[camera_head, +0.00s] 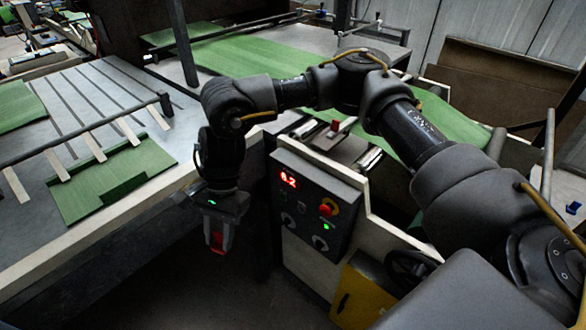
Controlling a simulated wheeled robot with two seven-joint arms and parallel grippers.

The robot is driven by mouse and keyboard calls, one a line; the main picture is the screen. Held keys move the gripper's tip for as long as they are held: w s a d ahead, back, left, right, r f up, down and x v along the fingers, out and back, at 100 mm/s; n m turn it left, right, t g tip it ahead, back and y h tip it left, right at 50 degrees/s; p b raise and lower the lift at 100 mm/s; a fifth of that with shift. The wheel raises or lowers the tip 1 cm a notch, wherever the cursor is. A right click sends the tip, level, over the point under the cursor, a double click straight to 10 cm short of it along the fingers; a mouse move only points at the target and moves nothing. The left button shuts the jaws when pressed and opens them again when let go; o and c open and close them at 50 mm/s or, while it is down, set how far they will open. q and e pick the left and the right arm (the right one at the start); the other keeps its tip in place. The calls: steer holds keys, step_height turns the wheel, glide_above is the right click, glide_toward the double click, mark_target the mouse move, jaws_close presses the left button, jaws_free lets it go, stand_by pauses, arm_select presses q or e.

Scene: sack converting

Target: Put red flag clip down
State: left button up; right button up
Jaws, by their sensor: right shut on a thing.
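My right gripper (217,236) hangs fingers-down in the middle of the view, over the dark gap left of the control box. It is shut on the red flag clip (218,243), a small red piece showing between the fingers. The fingers hide most of the clip. Another small red thing (335,125) sits on the machine top behind the arm; I cannot tell what it is. My left gripper is not in view.
A control box (315,205) with a red knob and lit display stands right of the gripper. A slatted table (85,85) with green sheets (110,182) lies to the left. A yellow box (362,292) is below. My right arm crosses the machine.

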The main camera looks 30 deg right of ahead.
steer(key=s+d+r+m+t+p, duration=0.2)
steer(key=d+r+m+p, duration=0.3)
steer(key=d, duration=0.4)
steer(key=s+d+r+m+t+p, duration=0.2)
steer(key=s+d+r+m+p, duration=0.1)
steer(key=d+m, duration=0.5)
steer(key=s+d+r+m+t+p, duration=0.2)
steer(key=d+r+m+p, duration=0.25)
steer(key=d, duration=0.55)
steer(key=shift+h, duration=0.4)
steer(key=w+d+f+b, duration=0.1)
steer(key=w+f+b, duration=0.2)
steer(key=w, duration=0.1)
steer(key=w+d+f+b, duration=0.2)
steer(key=w+f+b, duration=0.1)
steer(key=w, duration=0.1)
steer(key=w+d+f+b, duration=0.1)
steer(key=w+f+b, duration=0.2)
steer(key=w, duration=0.1)
steer(key=shift+w+d+f, duration=0.3)
steer(key=shift+d+f, duration=0.05)
steer(key=shift+d, duration=0.05)
steer(key=shift+w+d+f+b, duration=0.1)
steer(key=shift+f+b, duration=0.05)
steer(key=shift+f, duration=0.8)
steer(key=shift+w+f+b, duration=0.1)
steer(key=shift+f+b, duration=0.05)
steer(key=shift+f, duration=0.75)
